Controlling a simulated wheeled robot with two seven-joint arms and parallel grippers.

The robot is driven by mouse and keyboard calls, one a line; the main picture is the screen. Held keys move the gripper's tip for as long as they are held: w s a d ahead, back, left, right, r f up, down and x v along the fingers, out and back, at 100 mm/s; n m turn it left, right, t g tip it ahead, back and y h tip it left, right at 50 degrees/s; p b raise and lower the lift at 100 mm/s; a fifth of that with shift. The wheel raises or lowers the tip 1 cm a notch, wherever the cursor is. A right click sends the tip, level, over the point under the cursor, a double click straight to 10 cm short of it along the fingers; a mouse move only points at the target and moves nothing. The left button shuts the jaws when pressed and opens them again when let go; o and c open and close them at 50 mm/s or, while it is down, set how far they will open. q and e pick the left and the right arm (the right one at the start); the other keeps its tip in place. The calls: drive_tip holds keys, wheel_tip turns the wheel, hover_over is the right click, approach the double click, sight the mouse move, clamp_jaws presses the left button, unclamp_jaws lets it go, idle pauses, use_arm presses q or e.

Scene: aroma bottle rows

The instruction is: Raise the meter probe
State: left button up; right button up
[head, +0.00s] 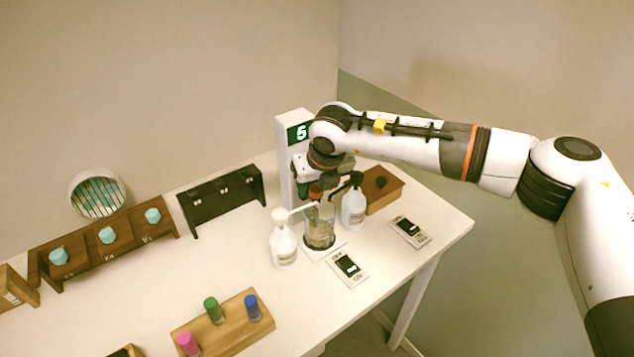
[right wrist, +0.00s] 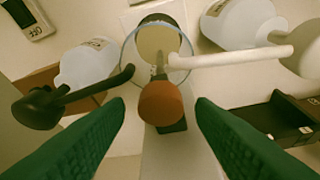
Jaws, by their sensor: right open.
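The meter (head: 284,160) is a white column with a dark screen showing a green-white 5. The meter probe's orange-brown knob (right wrist: 160,103) shows in the right wrist view, with a thin rod running toward the glass beaker (right wrist: 150,40). In the head view the beaker (head: 320,236) stands on the meter's base and holds pale liquid. My right gripper (right wrist: 161,112) is open, with one green finger on each side of the knob and visible gaps between. In the head view the right gripper (head: 324,180) is at the meter, partly hidden by its own wrist. My left gripper is not in view.
A white-pump bottle (head: 284,246) and a black-pump bottle (head: 353,210) flank the beaker, their spouts reaching toward it. Two small panels (head: 348,268) (head: 409,231) lie in front. A brown box (head: 384,190), black rack (head: 222,200) and vial tray (head: 228,330) stand around.

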clamp_jaws()
wheel_tip(320, 180, up, 11)
drive_tip(key=b, duration=0.1)
drive_tip(key=shift+b, duration=0.4)
drive_tip(key=shift+w+r, duration=0.1)
drive_tip(key=shift+r, duration=0.05)
drive_tip(key=shift+c, duration=1.4)
unclamp_jaws()
drive_tip(key=shift+o, duration=1.4)
